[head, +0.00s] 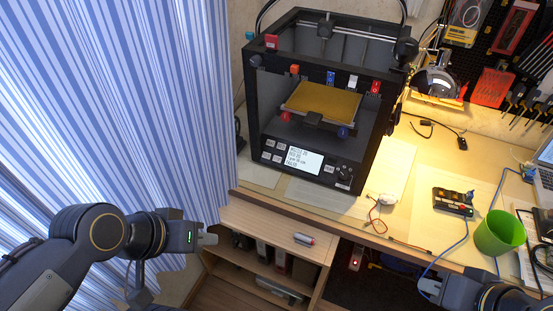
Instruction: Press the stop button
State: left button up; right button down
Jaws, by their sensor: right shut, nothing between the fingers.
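A black 3D printer (340,100) stands on the wooden bench. Its front panel has a lit display (304,160), small light buttons (272,150) to the left of it and a knob (343,174) to the right. The button labels are too small to read, so I cannot tell which one is the stop button. My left gripper (210,236) is apart from the printer, below and left of its panel; its finger gap is unclear. My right gripper (428,288) is shut and empty at the lower right, below the bench's front edge.
A striped curtain (110,90) hangs at the left. A green cup (499,233) and a small dark box (453,201) with cables are on the bench at right. A marker (303,239) lies on the lower shelf unit. Tools hang on the pegboard (500,50).

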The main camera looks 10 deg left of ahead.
pick_arm(q)
grip_shut()
dwell(1.4)
